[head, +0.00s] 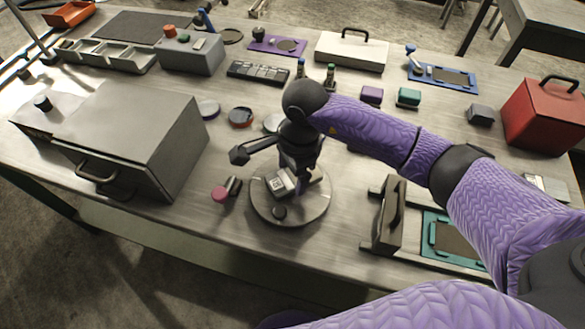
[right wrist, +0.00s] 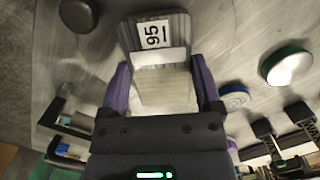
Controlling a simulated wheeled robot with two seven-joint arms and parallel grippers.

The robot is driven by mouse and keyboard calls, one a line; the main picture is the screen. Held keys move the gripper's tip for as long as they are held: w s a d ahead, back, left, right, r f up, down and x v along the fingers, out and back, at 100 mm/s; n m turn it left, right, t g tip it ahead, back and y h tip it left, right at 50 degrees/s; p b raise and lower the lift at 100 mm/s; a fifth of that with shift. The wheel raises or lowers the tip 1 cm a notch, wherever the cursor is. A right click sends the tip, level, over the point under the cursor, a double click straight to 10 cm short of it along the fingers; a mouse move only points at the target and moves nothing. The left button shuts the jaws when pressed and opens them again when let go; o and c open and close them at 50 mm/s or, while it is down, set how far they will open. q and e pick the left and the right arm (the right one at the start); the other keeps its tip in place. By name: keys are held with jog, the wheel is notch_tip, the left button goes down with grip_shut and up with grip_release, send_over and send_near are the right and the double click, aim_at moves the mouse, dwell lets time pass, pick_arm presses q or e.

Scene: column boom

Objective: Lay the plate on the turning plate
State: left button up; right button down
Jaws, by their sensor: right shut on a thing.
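The plate (right wrist: 160,72) is a small grey block with a white label reading 95, seen in the right wrist view between the purple fingers of my right gripper (right wrist: 162,88). In the head view the plate (head: 278,184) shows by its pale label under my right gripper (head: 291,180), which points down and is shut on it. The turning plate (head: 312,208) is a round grey disc with a dark knob near its front edge. The held plate is over the disc; I cannot tell whether they touch. My left gripper is not in view.
A pink-capped piece (head: 219,193) lies just left of the disc. A grey box with a handle (head: 135,130) stands farther left. A fixture with a dark handle (head: 391,215) stands right of the disc. Small round pieces (head: 241,117) lie behind.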

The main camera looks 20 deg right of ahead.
jog(key=shift+f+b, duration=0.5)
jog(key=shift+f, duration=0.05)
grip_release()
notch_tip(320, 180, up, 10)
jog(key=d+p, duration=0.1)
jog(key=p, duration=0.1)
jog(key=shift+w, duration=0.15)
